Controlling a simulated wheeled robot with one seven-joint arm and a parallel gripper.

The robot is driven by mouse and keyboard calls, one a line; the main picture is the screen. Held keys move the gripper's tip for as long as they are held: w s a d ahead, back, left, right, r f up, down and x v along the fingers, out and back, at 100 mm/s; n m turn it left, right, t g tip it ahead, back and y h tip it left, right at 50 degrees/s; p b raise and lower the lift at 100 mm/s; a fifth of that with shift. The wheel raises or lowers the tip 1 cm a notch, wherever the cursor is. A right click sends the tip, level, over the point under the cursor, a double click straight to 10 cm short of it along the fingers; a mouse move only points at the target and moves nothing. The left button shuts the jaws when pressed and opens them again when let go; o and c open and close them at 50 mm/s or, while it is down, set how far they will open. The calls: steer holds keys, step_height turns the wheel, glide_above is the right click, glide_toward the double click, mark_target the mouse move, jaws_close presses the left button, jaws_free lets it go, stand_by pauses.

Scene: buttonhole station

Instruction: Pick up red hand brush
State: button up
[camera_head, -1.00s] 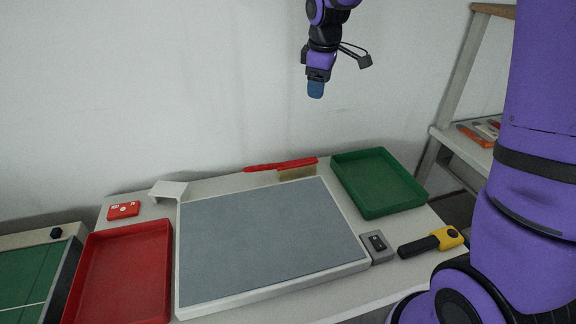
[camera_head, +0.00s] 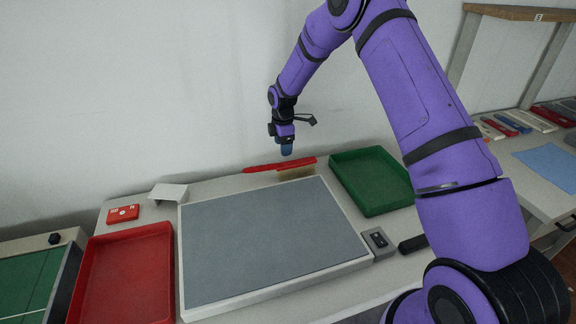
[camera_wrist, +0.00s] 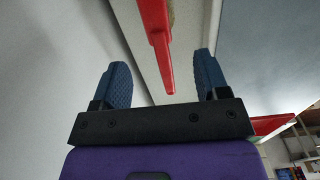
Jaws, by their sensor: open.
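The red hand brush (camera_head: 280,165) lies at the back edge of the table behind the grey mat, its tan bristles at the right end. In the wrist view its red handle (camera_wrist: 157,45) points down between the two fingers, touching neither. My gripper (camera_head: 287,150) is just above the brush in the head view. In the wrist view my gripper (camera_wrist: 162,82) is open and empty, its blue pads on either side of the handle's line. The gripper hides a little of the brush's surroundings.
The grey mat (camera_head: 270,240) fills the middle of the table. A green tray (camera_head: 371,182) stands right of the brush, a red tray (camera_head: 124,275) at the left. A small red box (camera_head: 123,213) and a white bracket (camera_head: 168,193) are back left. The wall (camera_head: 130,90) is close behind.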

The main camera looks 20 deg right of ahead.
mark_target(281, 165)
step_height(281, 165, down, 7)
steer(key=shift+w+a+r, duration=0.1)
steer(key=shift+a+r, duration=0.05)
steer(key=shift+r, duration=0.05)
steer(key=f, duration=0.5)
steer(key=shift+w+a, duration=0.2)
steer(key=shift+a, duration=0.1)
steer(key=shift+r, duration=0.1)
steer(key=shift+c, duration=0.2)
steer(key=c, duration=1.2)
steer(key=shift+r, duration=5.05)
